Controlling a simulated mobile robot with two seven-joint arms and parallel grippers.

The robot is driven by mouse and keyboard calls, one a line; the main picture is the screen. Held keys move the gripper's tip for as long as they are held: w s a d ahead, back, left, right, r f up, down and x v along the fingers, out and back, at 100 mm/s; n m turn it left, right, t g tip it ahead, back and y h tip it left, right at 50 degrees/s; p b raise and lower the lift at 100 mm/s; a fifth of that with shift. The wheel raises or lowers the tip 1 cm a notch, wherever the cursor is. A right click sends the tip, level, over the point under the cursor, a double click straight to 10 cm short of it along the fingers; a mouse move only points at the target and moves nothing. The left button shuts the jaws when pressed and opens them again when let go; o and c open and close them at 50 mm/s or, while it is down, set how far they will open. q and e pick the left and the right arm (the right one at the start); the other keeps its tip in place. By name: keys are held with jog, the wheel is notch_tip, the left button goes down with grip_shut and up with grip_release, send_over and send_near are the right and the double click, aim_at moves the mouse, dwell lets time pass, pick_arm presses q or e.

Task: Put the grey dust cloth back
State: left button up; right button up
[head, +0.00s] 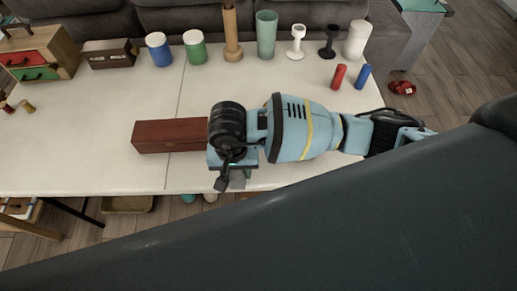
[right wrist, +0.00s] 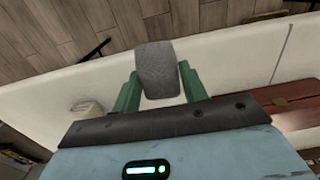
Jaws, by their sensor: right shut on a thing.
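The grey dust cloth (right wrist: 157,68) is between the two green fingers of my right gripper (right wrist: 159,85) in the right wrist view. The gripper is shut on it. In the head view my right gripper (head: 230,180) is above the table's near edge, beside the right end of a reddish-brown wooden box (head: 165,136). The cloth is mostly hidden there by the gripper. My left gripper is not in view.
The white table (head: 85,165) has free room at front left. Along its back stand a blue jar (head: 159,52), a green jar (head: 195,50), a wooden cylinder (head: 231,35) and a teal cup (head: 266,38). A small drawer chest (head: 45,50) is at far left.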

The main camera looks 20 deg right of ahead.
jog(key=w+d, duration=0.4)
jog(key=d, duration=0.1)
jog(key=w+d+f, duration=0.1)
jog(key=w+d, duration=0.1)
jog(key=shift+w+d+p, duration=0.25)
jog(key=shift+p, duration=0.1)
jog(key=f, duration=0.3)
jog(key=shift+w+d+f, duration=0.15)
jog(key=shift+w+d, duration=0.1)
jog(key=shift+d, duration=0.05)
jog(key=shift+f, duration=0.1)
jog(key=shift+f, duration=0.2)
jog(key=o, duration=1)
jog(key=shift+r, duration=0.15)
